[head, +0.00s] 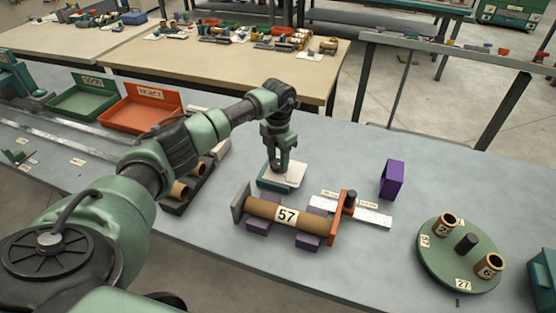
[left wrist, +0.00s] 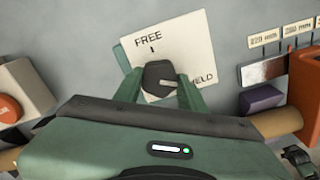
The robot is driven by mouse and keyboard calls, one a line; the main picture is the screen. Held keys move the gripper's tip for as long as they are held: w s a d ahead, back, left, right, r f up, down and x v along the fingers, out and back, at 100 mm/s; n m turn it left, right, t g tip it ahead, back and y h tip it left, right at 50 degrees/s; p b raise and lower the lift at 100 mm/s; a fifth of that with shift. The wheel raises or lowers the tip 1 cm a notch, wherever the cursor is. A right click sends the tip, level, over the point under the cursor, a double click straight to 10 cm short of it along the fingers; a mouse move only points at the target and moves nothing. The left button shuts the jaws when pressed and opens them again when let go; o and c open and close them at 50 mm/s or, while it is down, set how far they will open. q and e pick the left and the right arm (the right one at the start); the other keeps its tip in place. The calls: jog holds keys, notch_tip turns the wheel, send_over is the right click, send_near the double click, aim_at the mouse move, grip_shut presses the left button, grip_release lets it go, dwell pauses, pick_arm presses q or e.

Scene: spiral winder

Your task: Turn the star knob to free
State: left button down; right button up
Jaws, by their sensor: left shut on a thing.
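The star knob (left wrist: 157,74) is dark and sits on a pale plate (left wrist: 125,62) marked FREE at the top and, at lower right, a partly covered word ending in "ELD". A short tick stands under FREE. A light mark on the knob lies on its lower right side, toward the partly covered word. My left gripper (left wrist: 160,90) has its fingers on both sides of the knob and is shut on it. My right gripper is not in view.
A brown tube (head: 268,208) marked 57 lies on purple blocks, with an orange upright (head: 336,215) and a metal scale beside it. A purple block (head: 391,179) and a green round turntable (head: 440,262) stand to the right. A dark tray (head: 177,208) stands left.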

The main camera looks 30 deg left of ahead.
pick_arm(q)
jog(key=n, duration=0.6)
jog(key=shift+r+p, duration=0.1)
jog(key=shift+p, duration=0.3)
jog(key=n+p, duration=0.1)
jog(key=n, duration=0.4)
jog(key=shift+n, duration=0.3)
jog(key=n+p, duration=0.3)
jog(key=n, duration=0.3)
jog(key=shift+r, duration=0.1)
jog(key=n+p, duration=0.2)
jog(key=n, duration=0.2)
jog(key=shift+a+n+p, duration=0.1)
jog(key=shift+n+p, duration=0.35)
jog(key=shift+n, duration=0.55)
